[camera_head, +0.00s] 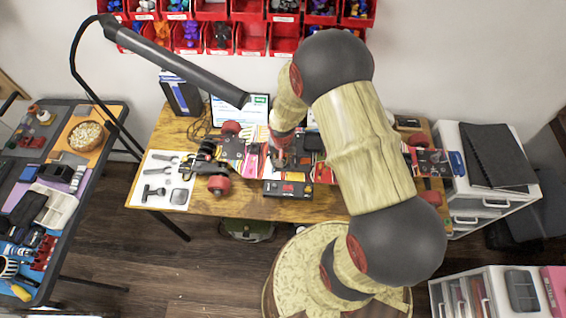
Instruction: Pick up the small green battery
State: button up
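I cannot pick out the small green battery for certain in the head view; it may be hidden behind my arm or too small to see. My gripper (281,160) points down over the middle of the wooden workbench (240,205), above the skateboard (235,150). Its fingers are too small and too covered to show whether they are open or shut, or hold anything. A dark box (288,189) with small red and yellowish parts sits at the bench's front edge, just below my gripper in the picture.
A white tool mat (155,165) lies at the bench's left end. A screen (240,108) and a binder (181,93) stand at the back. A black lamp arm (185,68) hangs over the bench. Red bins (253,38) line the wall. White drawers (485,195) stand right.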

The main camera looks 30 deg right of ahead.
jog(key=shift+f, duration=0.75)
grip_shut()
jog(key=shift+s+f, duration=0.1)
